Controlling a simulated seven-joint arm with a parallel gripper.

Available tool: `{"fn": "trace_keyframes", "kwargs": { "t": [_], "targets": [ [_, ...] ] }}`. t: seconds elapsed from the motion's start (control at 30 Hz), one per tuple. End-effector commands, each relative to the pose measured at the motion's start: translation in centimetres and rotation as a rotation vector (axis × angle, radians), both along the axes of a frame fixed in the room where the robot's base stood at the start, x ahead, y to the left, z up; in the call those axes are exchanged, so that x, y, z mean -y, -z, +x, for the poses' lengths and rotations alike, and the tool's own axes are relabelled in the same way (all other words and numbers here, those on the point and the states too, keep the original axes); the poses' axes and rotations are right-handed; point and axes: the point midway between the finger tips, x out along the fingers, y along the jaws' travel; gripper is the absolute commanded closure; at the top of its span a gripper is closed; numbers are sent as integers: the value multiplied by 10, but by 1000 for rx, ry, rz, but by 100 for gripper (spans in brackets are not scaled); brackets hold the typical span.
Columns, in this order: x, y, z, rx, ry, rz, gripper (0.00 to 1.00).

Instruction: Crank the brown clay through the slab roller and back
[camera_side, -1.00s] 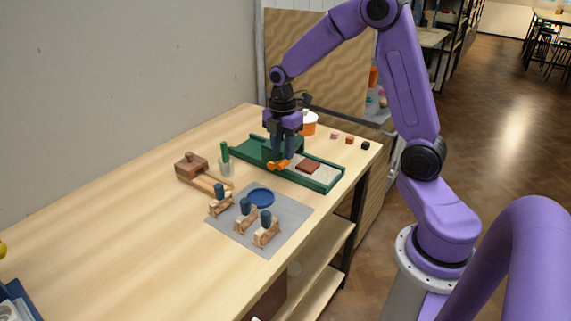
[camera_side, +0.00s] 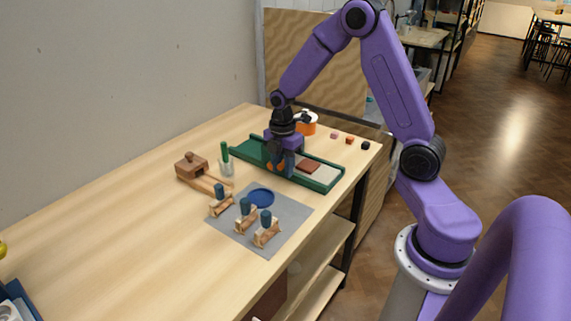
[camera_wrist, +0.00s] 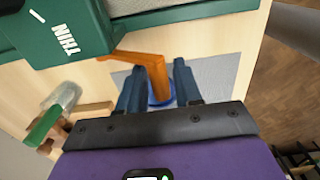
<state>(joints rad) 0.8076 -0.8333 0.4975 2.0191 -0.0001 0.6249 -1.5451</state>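The green slab roller (camera_side: 322,184) lies along the table's far end. The brown clay (camera_side: 309,166) is a flat slab on its pale bed, to the right of my gripper. The orange crank (camera_side: 271,167) is on the roller's near side, partly hidden by my fingers. In the wrist view the crank (camera_wrist: 157,72) bends from the green housing marked THIN (camera_wrist: 66,42), and its arm runs between my two blue fingers. My gripper (camera_side: 281,170) is low beside the roller. In the wrist view my gripper (camera_wrist: 160,82) looks open around the crank, with a narrow gap on the right.
A grey mat (camera_side: 281,219) in front holds a blue dish (camera_side: 261,197) and several wooden pieces with blue tops. A wooden block (camera_side: 190,166) and a cup with a green tool (camera_side: 226,165) stand left. An orange-and-white pot (camera_side: 308,128) and small cubes are behind.

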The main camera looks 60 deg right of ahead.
Motion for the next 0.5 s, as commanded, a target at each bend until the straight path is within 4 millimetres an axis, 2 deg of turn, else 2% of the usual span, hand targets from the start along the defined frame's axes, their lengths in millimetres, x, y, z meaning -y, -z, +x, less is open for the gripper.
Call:
{"fn": "trace_keyframes", "kwargs": {
  "t": [0.17, 0.5],
  "targets": [
    [0, -1, 1, 0, 0, 0, 66],
    [0, -12, 18, 4, 1, 0, 66]
  ]
}}
